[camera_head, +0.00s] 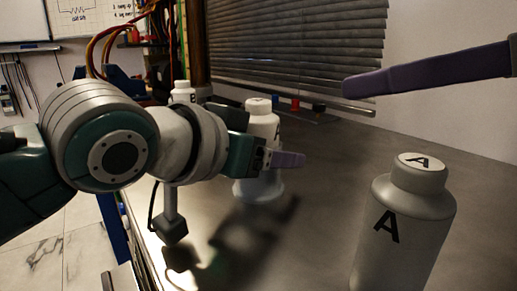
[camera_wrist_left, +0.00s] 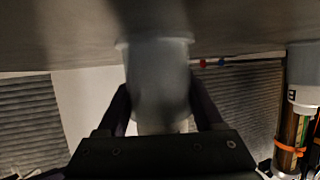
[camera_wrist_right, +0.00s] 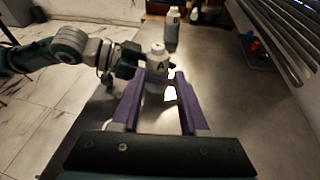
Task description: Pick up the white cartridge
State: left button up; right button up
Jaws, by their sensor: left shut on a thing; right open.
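A white cartridge (camera_head: 262,122) marked A stands mid-table in the head view, with a wider pale base at its foot. My left gripper (camera_head: 292,160) is shut on it from the left. In the left wrist view the cartridge (camera_wrist_left: 158,85) sits between the fingers; whether its base touches the table is unclear. Another white cartridge (camera_head: 405,235) marked A stands upright at the front right. My right gripper (camera_head: 400,80) is open and empty above the table; one purple finger shows in the head view. In the right wrist view the held cartridge (camera_wrist_right: 157,58) appears beyond its fingertips.
A white bottle (camera_head: 184,92) marked B stands at the back. Blinds (camera_head: 300,50) hang along the back wall, with small red and blue parts (camera_head: 295,104) below. A dark cable-like piece (camera_head: 172,230) hangs beneath my left arm. The table's centre right is clear.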

aim_at(268, 103)
jog(key=shift+n, duration=0.3)
jog(key=x, duration=1.2)
jog(key=shift+s+a+r, duration=0.1)
jog(key=shift+a+r, duration=0.05)
jog(key=shift+r, duration=0.1)
grip_shut()
dwell(0.6)
